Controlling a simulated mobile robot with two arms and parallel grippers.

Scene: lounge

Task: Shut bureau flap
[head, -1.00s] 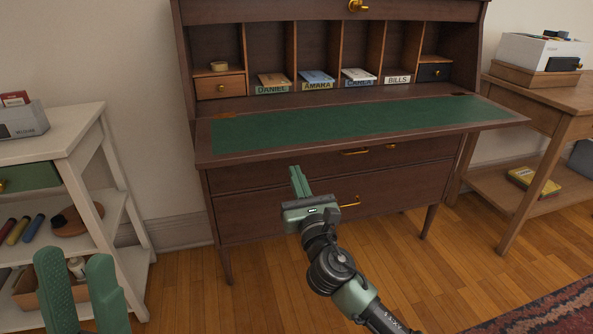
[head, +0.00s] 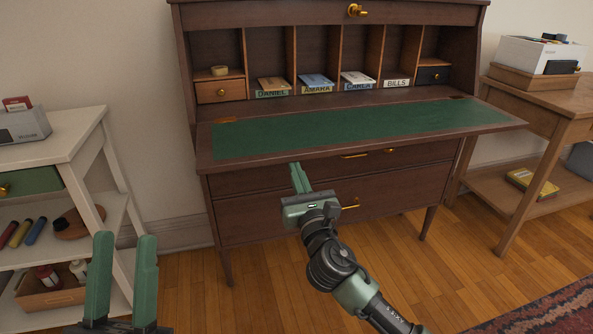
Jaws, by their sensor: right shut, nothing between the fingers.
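The bureau flap (head: 355,131) is lowered and sticks out level from the brown bureau (head: 225,217), its green inlay facing up. The pigeonholes behind it are exposed. My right gripper (head: 298,166) is shut and empty, pointing up just below the flap's front edge, left of the middle. I cannot tell whether its fingertips touch the flap. My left gripper (head: 123,242) is at the lower left, its two green fingers upright and apart, in front of the white shelf and clear of the flap.
Labelled packets such as DANIEL (head: 274,86) and CARLA (head: 358,79) stand inside the bureau, behind the flap. A white shelf unit (head: 75,138) is at left. A wooden side table (head: 545,108) is close on the right. The flap's top is clear.

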